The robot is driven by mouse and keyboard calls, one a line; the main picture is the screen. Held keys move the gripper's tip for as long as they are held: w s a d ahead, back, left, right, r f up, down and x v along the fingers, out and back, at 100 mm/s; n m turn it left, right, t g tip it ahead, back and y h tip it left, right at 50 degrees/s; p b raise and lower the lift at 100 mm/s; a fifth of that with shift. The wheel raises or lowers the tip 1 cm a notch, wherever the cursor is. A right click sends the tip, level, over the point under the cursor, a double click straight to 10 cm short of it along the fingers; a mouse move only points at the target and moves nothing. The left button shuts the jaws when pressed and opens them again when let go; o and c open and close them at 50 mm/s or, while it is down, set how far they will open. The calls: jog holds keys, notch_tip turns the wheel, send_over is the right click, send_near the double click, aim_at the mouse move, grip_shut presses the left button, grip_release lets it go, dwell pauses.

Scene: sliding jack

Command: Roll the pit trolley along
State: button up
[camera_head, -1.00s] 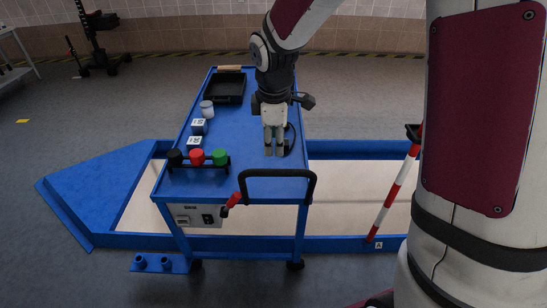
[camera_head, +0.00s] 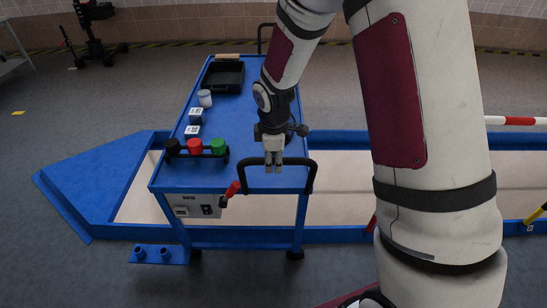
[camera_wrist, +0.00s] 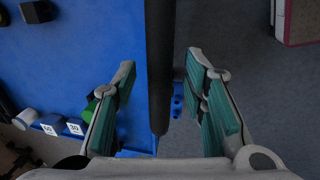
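The blue pit trolley (camera_head: 240,105) stands in the head view with a black push handle (camera_head: 306,178) at its near end. My gripper (camera_head: 273,170) is at the handle, pointing down and overlapping its top bar in the head view. In the wrist view my gripper (camera_wrist: 162,68) is open, with the black handle bar (camera_wrist: 160,60) running between the two green-padded fingers. There are visible gaps on both sides of the bar. I cannot tell how far the fingertips reach below it. A red-gripped lever (camera_head: 231,190) sits left of the handle by the control box (camera_head: 192,206).
On the trolley top are a black tray (camera_head: 222,76), a white cup (camera_head: 204,98), numbered blocks (camera_head: 195,116) and black, red and green knobs (camera_head: 195,147). The trolley stands over a blue-framed pit (camera_head: 340,143). A red-white bar (camera_head: 510,121) and yellow post (camera_head: 537,214) are at right.

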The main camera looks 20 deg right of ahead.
jog(key=shift+c, duration=0.5)
grip_shut()
